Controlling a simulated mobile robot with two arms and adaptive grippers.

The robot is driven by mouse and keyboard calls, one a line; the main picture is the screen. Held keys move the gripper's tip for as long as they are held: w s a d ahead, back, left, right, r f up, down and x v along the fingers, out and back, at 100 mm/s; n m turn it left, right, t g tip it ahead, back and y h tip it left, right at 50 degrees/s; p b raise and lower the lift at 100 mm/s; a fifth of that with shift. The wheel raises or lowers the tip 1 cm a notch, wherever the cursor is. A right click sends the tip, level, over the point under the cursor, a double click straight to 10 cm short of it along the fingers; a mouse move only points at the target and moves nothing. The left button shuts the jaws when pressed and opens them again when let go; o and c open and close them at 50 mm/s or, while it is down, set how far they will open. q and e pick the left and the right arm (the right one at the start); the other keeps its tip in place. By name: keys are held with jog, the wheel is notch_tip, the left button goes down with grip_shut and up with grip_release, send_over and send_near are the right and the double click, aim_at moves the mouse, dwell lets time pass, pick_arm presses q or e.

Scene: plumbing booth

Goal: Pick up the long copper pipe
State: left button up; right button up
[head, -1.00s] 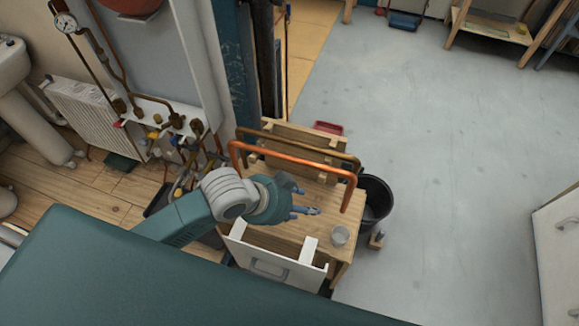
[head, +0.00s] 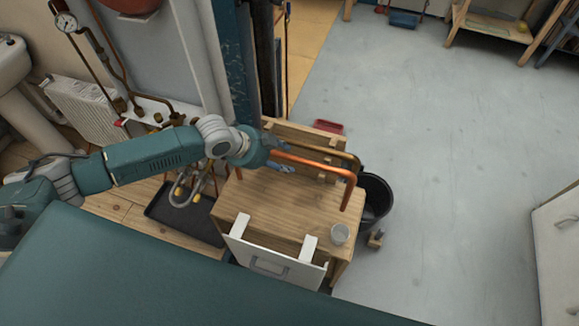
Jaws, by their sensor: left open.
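A bright copper pipe (head: 325,168), bent down at its right end, stands above the wooden bench top (head: 270,203). A darker brown pipe (head: 322,151) runs close behind it. My left gripper (head: 286,167) is open, at the left part of the copper pipe, with its fingers pointing right. The gripper and arm hide the pipe's left end. I cannot tell whether the fingers touch the pipe. My right gripper is out of view.
A clear cup (head: 340,234) stands at the bench's front right corner. A white-fronted drawer (head: 272,267) sticks out at the front. A black bucket (head: 374,204) stands to the right. A black tray (head: 182,218) lies on the floor at left. Open grey floor lies right.

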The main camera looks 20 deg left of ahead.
aim_at(287, 158)
pick_arm(q)
jog(key=shift+w+p+x, duration=0.15)
jog(key=shift+p+x, duration=0.2)
jog(key=shift+x, duration=0.95)
jog(key=shift+w+p+x, duration=0.15)
jog(key=shift+p+x, duration=0.15)
jog(key=shift+x, duration=1)
jog(key=shift+a+r, duration=0.1)
jog(key=shift+a, duration=0.05)
grip_shut()
jog(key=shift+r, duration=0.15)
